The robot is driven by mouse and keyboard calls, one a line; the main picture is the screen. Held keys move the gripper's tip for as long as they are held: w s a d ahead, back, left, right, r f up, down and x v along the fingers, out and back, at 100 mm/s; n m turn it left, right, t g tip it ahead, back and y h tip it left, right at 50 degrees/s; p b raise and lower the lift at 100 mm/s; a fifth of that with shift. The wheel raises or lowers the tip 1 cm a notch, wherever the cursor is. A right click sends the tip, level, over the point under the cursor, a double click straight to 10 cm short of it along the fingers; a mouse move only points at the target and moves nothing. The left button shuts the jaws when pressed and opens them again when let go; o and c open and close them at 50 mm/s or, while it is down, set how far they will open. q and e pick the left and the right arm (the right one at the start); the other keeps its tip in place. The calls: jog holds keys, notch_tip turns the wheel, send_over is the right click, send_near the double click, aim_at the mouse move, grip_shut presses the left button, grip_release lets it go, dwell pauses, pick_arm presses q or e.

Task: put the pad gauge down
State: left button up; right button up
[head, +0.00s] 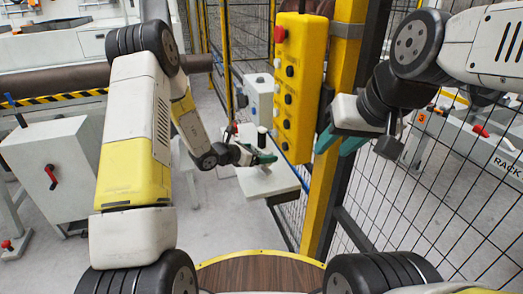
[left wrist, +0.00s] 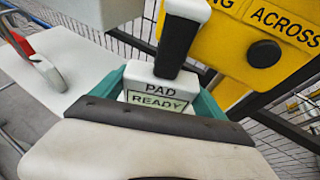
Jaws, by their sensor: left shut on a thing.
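The pad gauge (left wrist: 158,84) is a white block with a black upright handle and a label reading PAD READY, seen in the left wrist view. My left gripper (head: 264,158) is shut on it, with a teal finger on each side of the block. In the head view they are over a small white shelf (head: 268,185) beside the yellow post. The gauge's underside is hidden, so I cannot tell whether it touches the shelf. My right gripper (head: 340,142) is open and empty by the post, its teal fingers apart.
A yellow button box (head: 298,85) with a red button hangs on the yellow post (head: 338,115), close to the left gripper. A red and silver object (left wrist: 42,65) is at the shelf's left in the left wrist view. Black mesh fencing (head: 415,210) runs right.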

pick_arm(q)
jog(key=shift+w, duration=0.6)
jog(key=shift+w+f, duration=0.15)
jog(key=shift+f, duration=0.75)
jog(key=shift+w+f, duration=0.15)
jog(key=shift+f, duration=0.75)
jog(key=shift+f, duration=0.15)
jog(key=o, duration=1.7)
